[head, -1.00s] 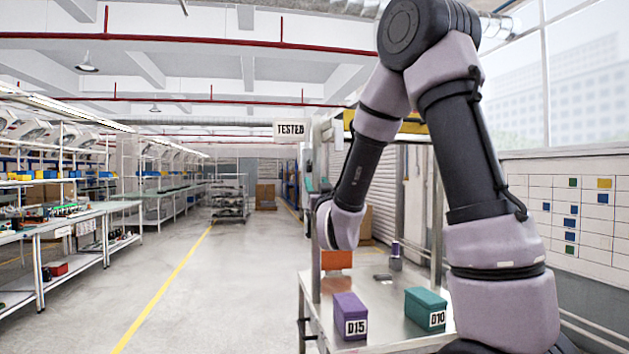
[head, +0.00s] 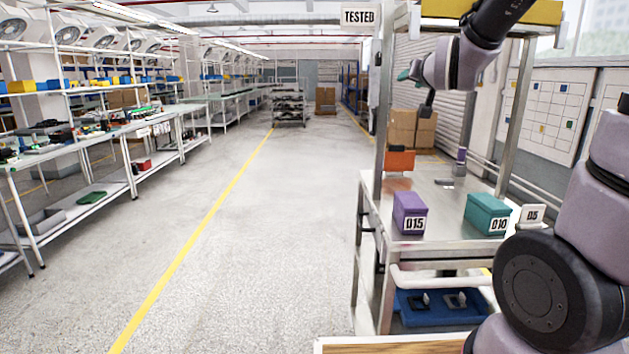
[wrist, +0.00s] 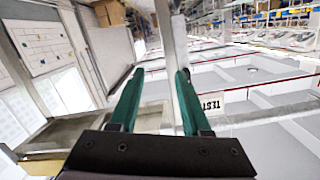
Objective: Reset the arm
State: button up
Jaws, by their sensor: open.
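My gripper (head: 408,75) is raised above the metal test bench (head: 440,205), pointing left in the head view. In the wrist view its two green fingers (wrist: 160,72) are spread apart with nothing between them. Below it on the bench stand a purple box (head: 410,212) labelled D15 and a teal box (head: 488,213) labelled D10. Neither box touches the gripper. Part of my arm is cut off by the top of the head view.
An orange block (head: 400,162) and a small purple-topped device (head: 460,164) stand at the bench's back. A blue tray (head: 445,308) sits below. The floor to the left is open.

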jog(key=s+f+g+y, duration=0.1)
jog(key=s+g, duration=0.3)
jog(key=s, duration=0.8)
jog(key=s+f+m+g+y, duration=0.1)
jog(key=s+f+g, duration=0.3)
jog(key=s, duration=0.9)
jog(key=shift+d+f+g, duration=0.3)
jog(key=shift+f+g, duration=0.05)
jog(key=shift+g, duration=0.35)
